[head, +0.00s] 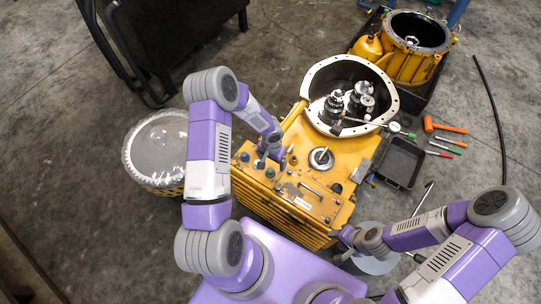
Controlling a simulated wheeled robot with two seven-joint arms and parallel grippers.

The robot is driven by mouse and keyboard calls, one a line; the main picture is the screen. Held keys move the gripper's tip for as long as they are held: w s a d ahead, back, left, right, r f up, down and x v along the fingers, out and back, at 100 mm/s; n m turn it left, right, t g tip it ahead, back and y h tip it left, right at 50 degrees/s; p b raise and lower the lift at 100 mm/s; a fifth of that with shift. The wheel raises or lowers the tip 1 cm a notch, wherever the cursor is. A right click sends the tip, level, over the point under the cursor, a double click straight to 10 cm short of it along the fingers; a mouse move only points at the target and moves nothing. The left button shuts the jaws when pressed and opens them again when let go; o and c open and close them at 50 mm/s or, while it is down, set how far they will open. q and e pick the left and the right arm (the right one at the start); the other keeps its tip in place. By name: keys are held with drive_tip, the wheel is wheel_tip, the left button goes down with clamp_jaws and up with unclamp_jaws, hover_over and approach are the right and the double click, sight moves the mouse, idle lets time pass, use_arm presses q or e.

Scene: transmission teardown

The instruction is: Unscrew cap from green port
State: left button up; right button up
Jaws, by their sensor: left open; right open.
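The yellow transmission housing (335,160) stands in the middle of the head view. Several small ports and caps sit on its top left part. A small greenish cap (270,173) is among them, near the housing's front left edge; whether it sits on the green port is too small to tell. My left gripper (268,158) points down just behind this cap, open, and hides part of the ports. I cannot tell whether its fingers touch anything. My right gripper (341,240) is open at the housing's front right corner, apart from the caps.
Metal gears (335,103) stand in the housing's round opening. A black tray (401,163) and hand tools, including an orange-handled one (446,128), lie to the right. A second yellow housing (412,50) stands behind.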

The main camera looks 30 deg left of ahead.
sight(270, 170)
use_arm(q)
drive_tip(key=f+b, duration=0.1)
drive_tip(key=f, duration=0.1)
drive_tip(key=f+b, duration=0.2)
drive_tip(key=f, duration=0.1)
drive_tip(key=a+f+b, duration=0.1)
drive_tip(key=f, duration=0.1)
drive_tip(key=shift+w+a+f+b, duration=0.1)
drive_tip(key=shift+w+f+b, duration=0.2)
drive_tip(key=shift+b, duration=0.05)
wheel_tip(270, 170, down, 3)
drive_tip(key=b, duration=0.3)
drive_tip(key=shift+f+b, duration=0.15)
drive_tip(key=shift+b, duration=0.25)
drive_tip(key=shift+c, duration=0.2)
clamp_jaws()
